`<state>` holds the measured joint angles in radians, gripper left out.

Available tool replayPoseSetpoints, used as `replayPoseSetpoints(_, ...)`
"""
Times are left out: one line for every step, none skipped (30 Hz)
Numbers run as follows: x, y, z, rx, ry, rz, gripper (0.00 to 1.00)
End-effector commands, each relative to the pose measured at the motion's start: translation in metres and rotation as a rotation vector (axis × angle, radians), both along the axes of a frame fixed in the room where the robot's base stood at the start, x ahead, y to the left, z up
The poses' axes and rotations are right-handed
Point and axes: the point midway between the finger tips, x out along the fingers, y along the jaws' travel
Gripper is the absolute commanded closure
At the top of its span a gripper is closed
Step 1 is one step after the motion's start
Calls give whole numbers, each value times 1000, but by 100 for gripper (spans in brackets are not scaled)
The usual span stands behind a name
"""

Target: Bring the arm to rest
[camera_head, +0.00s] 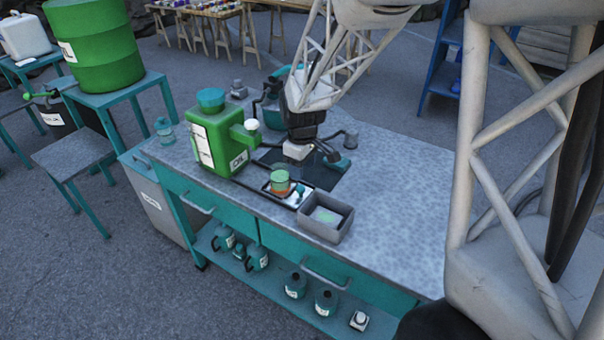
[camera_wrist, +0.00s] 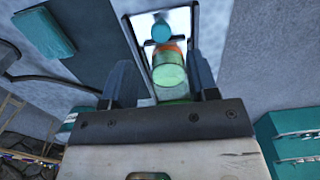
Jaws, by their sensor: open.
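My gripper (camera_head: 303,152) hangs over the dark mat (camera_head: 327,175) on the workbench, behind a small green and orange jar (camera_head: 280,182). In the wrist view my gripper (camera_wrist: 162,80) is open, with its two dark fingers apart. The jar (camera_wrist: 168,70) shows between and beyond the fingers. It stands on a small white-topped tray (camera_wrist: 184,22), and nothing shows held. The exact gap between fingertips and jar cannot be told.
A large green oil can (camera_head: 215,140) stands left of my gripper. A grey open box (camera_head: 326,216) is at the front edge, and a small teal piece (camera_head: 299,190) lies beside the jar. The bench's right side (camera_head: 400,190) is clear.

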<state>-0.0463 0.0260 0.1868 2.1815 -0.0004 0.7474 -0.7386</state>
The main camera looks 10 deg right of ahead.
Motion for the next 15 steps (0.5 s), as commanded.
replayPoseSetpoints(0, 0, 3, 0, -1, 0, 46)
replayPoseSetpoints(0, 0, 5, 0, -1, 0, 46)
replayPoseSetpoints(0, 0, 6, 0, 0, 0, 46)
replayPoseSetpoints(0, 0, 7, 0, 0, 0, 46)
replayPoseSetpoints(0, 0, 7, 0, 0, 0, 46)
replayPoseSetpoints(0, 0, 8, 0, 0, 0, 46)
replayPoseSetpoints(0, 0, 8, 0, 0, 0, 46)
replayPoseSetpoints(0, 0, 8, 0, 0, 0, 46)
replayPoseSetpoints(0, 0, 8, 0, 0, 0, 46)
replayPoseSetpoints(0, 0, 7, 0, 0, 0, 46)
replayPoseSetpoints(0, 0, 7, 0, 0, 0, 46)
replayPoseSetpoints(0, 0, 7, 0, 0, 0, 46)
replayPoseSetpoints(0, 0, 7, 0, 0, 0, 46)
replayPoseSetpoints(0, 0, 7, 0, 0, 0, 46)
replayPoseSetpoints(0, 0, 7, 0, 0, 0, 46)
